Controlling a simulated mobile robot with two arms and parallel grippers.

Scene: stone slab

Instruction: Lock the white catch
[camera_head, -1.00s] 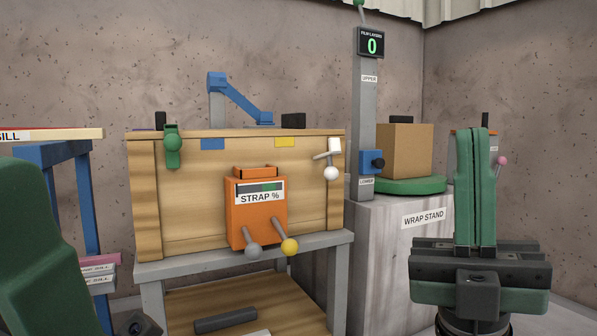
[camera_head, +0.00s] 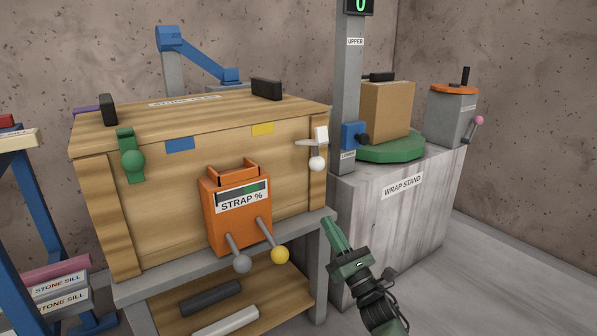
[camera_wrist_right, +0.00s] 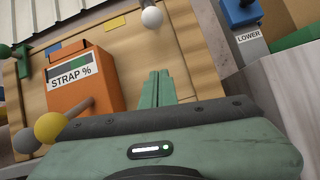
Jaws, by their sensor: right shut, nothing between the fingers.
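The white catch (camera_head: 320,142) is at the upper right front corner of a wooden crate (camera_head: 150,220). It has a white plate, a lever pointing left and a white ball knob hanging below. The white ball also shows at the top of the right wrist view (camera_wrist_right: 152,16). My left gripper is not in view.
An orange strap box (camera_head: 236,228) with grey and yellow ball levers protrudes from the crate's front, left of my right gripper. To the right are a grey post (camera_head: 347,90) with a blue slider and the wrap stand (camera_head: 400,225), carrying a cardboard box.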

